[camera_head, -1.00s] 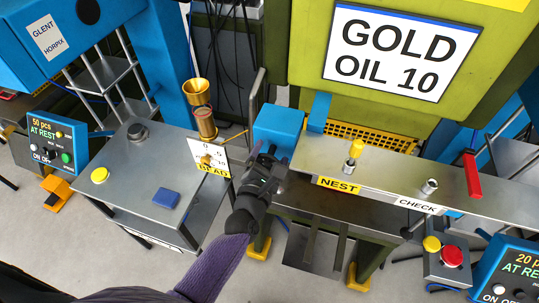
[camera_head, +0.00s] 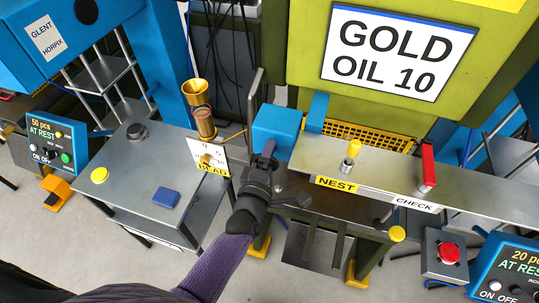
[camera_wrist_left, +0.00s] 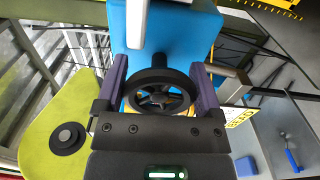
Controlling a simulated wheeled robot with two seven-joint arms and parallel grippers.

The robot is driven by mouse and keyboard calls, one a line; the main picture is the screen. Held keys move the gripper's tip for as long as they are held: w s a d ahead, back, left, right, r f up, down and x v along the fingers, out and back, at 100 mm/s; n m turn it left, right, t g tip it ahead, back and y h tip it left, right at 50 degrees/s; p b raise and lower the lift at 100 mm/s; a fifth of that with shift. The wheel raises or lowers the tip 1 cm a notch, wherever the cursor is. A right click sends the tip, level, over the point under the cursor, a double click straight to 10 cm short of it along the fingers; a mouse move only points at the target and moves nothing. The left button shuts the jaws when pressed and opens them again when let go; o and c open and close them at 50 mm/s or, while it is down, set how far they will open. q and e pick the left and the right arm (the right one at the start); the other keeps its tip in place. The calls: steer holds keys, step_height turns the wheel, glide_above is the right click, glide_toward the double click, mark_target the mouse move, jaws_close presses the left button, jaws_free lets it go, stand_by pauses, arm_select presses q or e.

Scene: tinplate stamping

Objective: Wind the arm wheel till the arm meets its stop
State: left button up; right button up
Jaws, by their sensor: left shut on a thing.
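The arm wheel (camera_wrist_left: 160,76) is a black spoked handwheel in front of the blue housing (camera_head: 277,128), which shows behind it in the left wrist view (camera_wrist_left: 190,35). My left gripper (camera_head: 268,158) reaches it, with purple fingers on both sides of the rim in the left wrist view (camera_wrist_left: 160,72). It is shut on the wheel; the exact contact is hard to see. In the head view the gripper hides most of the wheel. A red upright piece (camera_head: 428,165) stands at the CHECK post, which it hides. A yellow ball (camera_head: 397,233) sits below the CHECK label. My right gripper is not in view.
The yellow-topped NEST post (camera_head: 352,152) stands on the long grey plate (camera_head: 385,172). A red button box (camera_head: 450,253) is at right.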

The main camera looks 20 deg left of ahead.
arm_select(q)
steer(key=m, duration=0.5)
steer(key=shift+f+m+p, duration=0.15)
steer(key=shift+m+p, duration=0.15)
steer(key=m, duration=0.4)
steer(key=shift+a, duration=0.1)
steer(key=m+p, duration=0.1)
steer(key=m, duration=0.4)
steer(key=shift+f, duration=0.1)
steer(key=shift+a+m, duration=0.15)
steer(key=shift+m, duration=2.15)
steer(key=o, duration=1)
steer(key=s, duration=1)
steer(key=shift+a, duration=0.2)
